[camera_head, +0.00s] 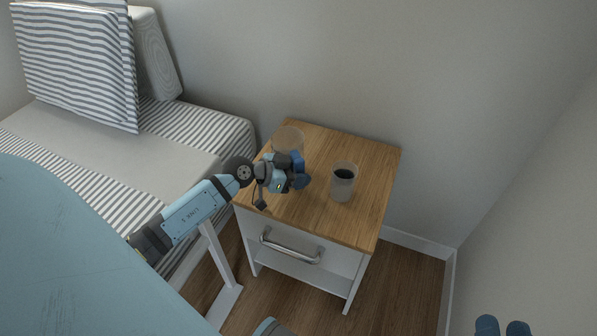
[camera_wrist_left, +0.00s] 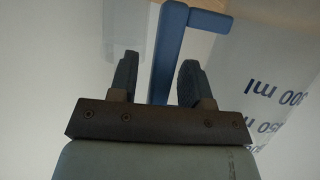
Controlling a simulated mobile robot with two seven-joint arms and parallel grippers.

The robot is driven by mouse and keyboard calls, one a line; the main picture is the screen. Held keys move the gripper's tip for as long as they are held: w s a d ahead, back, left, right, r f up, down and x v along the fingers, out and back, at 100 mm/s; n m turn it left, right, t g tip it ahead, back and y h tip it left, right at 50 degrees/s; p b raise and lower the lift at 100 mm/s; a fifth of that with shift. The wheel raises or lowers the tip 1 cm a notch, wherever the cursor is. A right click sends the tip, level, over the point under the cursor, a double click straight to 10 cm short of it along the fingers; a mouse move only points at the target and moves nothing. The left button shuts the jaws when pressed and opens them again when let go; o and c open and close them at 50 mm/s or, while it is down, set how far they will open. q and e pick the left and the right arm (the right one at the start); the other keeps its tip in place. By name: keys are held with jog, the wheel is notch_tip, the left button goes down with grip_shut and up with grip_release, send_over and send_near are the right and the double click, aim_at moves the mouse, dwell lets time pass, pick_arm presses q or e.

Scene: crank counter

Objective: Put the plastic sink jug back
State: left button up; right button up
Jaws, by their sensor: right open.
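The clear plastic jug (camera_head: 287,138) stands at the back left of the nightstand top. In the left wrist view, its clear wall (camera_wrist_left: 270,85) carries ml markings, and its blue handle (camera_wrist_left: 170,50) shows upright. My left gripper (camera_head: 299,171) is at the handle side of the jug in the head view. In the left wrist view, the two fingers of my left gripper (camera_wrist_left: 158,80) are apart, with the handle between them and a gap visible at the left finger. My right gripper (camera_head: 503,327) is partly in view at the bottom right, empty, its fingertips apart.
A clear cup with dark contents (camera_head: 342,184) stands on the wooden-topped nightstand (camera_head: 352,228), right of the jug. The drawer has a metal handle (camera_head: 290,248). A striped bed (camera_head: 200,125) is at left, walls behind and right. The nightstand's front right is clear.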

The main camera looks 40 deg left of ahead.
pick_arm(q)
jog(key=shift+r, duration=0.1)
jog(key=shift+s+a+r, duration=0.25)
jog(key=shift+s+r, duration=0.05)
jog(key=shift+s, duration=0.15)
jog(key=p+v, duration=0.4)
jog(key=v, duration=0.7)
jog(key=s+d+r+n+t, duration=0.1)
jog(key=d+r+t, duration=0.2)
jog(key=d, duration=0.3)
jog(key=s+d+r+n+t, duration=0.2)
jog(key=d+t, duration=0.2)
jog(key=d, duration=0.3)
jog(key=s+d+f+g, duration=0.1)
jog(key=s+d+g, duration=0.1)
jog(key=d, duration=0.4)
jog(key=s+d+f+g+y, duration=0.1)
jog(key=s+d+g, duration=0.2)
jog(key=d, duration=0.4)
jog(key=shift+s+f+y, duration=0.3)
jog(key=shift+s+f, duration=0.05)
jog(key=shift+s, duration=0.1)
pick_arm(e)
notch_tip(320, 180, down, 6)
jog(key=s+d+g+h, duration=0.1)
jog(key=d+g+h, duration=0.1)
jog(key=g, duration=0.1)
jog(key=shift+d+f, duration=0.25)
jog(key=shift+d, duration=0.1)
jog(key=shift+r, duration=0.1)
